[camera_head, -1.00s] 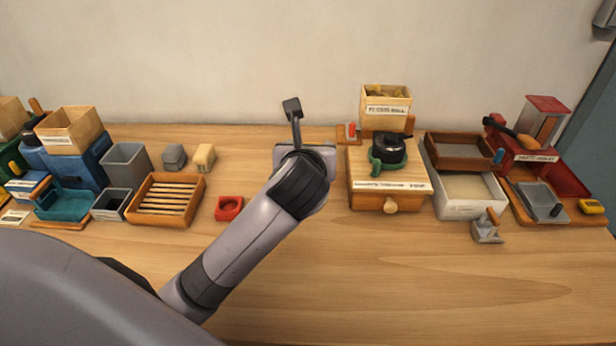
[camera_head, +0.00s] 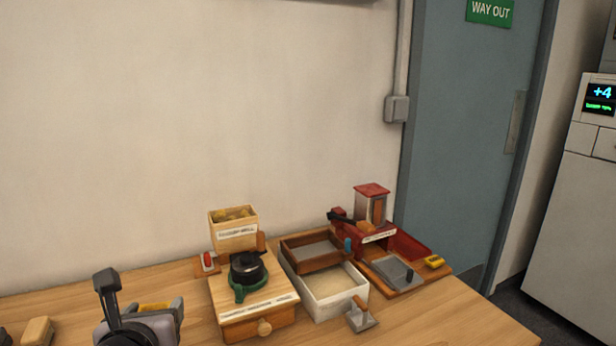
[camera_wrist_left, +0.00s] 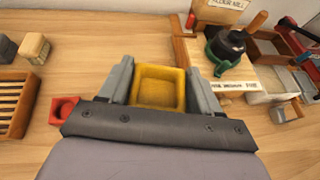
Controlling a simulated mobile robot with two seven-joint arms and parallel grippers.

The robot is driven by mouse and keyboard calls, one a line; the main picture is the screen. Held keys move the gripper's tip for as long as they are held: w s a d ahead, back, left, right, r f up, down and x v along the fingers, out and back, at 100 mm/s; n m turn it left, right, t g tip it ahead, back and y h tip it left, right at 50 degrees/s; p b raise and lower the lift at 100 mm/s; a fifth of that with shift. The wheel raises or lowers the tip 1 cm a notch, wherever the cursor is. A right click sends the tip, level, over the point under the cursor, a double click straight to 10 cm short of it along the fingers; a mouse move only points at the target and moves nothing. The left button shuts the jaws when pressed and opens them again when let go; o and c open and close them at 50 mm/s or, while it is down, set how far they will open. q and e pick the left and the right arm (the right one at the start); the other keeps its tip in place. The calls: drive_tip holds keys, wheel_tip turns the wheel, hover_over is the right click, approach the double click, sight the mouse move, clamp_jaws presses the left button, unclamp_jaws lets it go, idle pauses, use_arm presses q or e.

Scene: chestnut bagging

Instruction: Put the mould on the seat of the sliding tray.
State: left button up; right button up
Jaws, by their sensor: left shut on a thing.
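My left gripper (camera_wrist_left: 158,80) is shut on a yellow square mould (camera_wrist_left: 158,88) with a shallow recess, one grey finger on each side. In the head view, my left gripper (camera_head: 148,312) is at the lower left, with a strip of the yellow mould (camera_head: 155,307) showing beyond it. The mould is left of the wooden mill box. At the red machine, a grey metal tray (camera_head: 390,268) lies on a wooden base; it may be the sliding tray, but I cannot make out its seat. My right gripper is not in view.
The wooden mill box (camera_head: 240,328) carries a black and green mill (camera_head: 247,272). Right of it are a white sand box (camera_head: 322,308), a brown-framed sieve (camera_head: 310,250) and a grey scoop (camera_head: 362,318). A small yellow object (camera_head: 433,262) lies by the tray. The table's front right is clear.

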use_arm(q)
drive_tip(key=s+d+f+m+h, duration=0.3)
drive_tip(key=s+f, duration=0.2)
drive_tip(key=s, duration=0.1)
drive_tip(key=shift+s+f+t, duration=0.25)
drive_tip(key=shift+f+t, duration=0.05)
drive_tip(key=shift+a, duration=0.1)
